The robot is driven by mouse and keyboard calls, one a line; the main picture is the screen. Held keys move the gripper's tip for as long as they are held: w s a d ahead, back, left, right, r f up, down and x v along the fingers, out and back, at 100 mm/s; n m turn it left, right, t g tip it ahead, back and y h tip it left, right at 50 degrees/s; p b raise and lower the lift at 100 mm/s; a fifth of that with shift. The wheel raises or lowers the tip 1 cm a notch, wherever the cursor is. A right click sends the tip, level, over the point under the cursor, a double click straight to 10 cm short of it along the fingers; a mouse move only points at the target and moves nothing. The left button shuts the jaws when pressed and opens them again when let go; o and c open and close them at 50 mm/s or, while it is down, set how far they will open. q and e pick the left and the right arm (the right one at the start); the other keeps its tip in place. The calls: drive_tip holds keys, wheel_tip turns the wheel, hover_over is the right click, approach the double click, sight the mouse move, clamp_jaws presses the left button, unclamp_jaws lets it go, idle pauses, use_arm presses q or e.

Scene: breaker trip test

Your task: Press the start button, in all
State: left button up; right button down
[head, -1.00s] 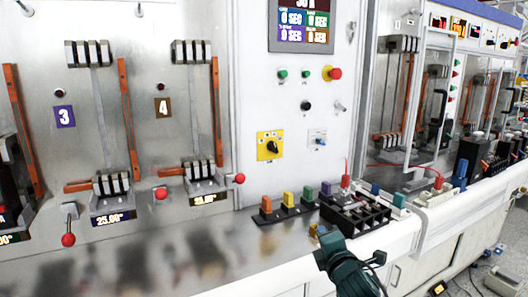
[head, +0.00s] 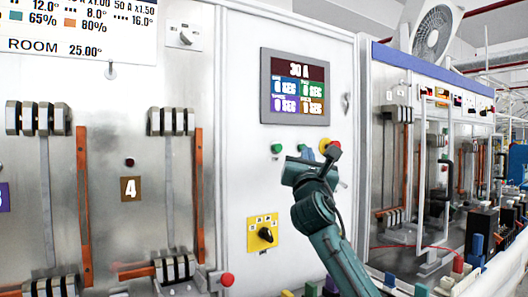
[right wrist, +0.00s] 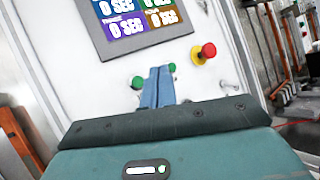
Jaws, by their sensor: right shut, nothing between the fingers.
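The white control panel (head: 237,110) carries a row of buttons under its display. One green button (head: 277,148) shows left of my right gripper (head: 302,160); it also shows in the right wrist view (right wrist: 137,82). A second green button (right wrist: 172,67) is just right of the fingertips in the wrist view, partly hidden by them. My right gripper's fingers (right wrist: 157,72) are shut and empty, pointing at the panel between the two green buttons. I cannot tell if they touch it. No label marking start is readable. My left gripper is not in view.
A red knob on a yellow ring (right wrist: 208,50) sits right of the green buttons. The display (head: 295,87) is above, and a yellow rotary switch (head: 262,234) is below. Breaker columns with copper bars stand on the left.

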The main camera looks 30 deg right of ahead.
sight(278, 148)
drive_tip(key=shift+s+r, duration=0.1)
drive_tip(key=shift+r, duration=0.2)
drive_tip(key=w, duration=0.8)
drive_tip(key=shift+w+a, duration=0.3)
drive_tip(key=shift+w, duration=0.1)
idle(0.7)
idle(1.0)
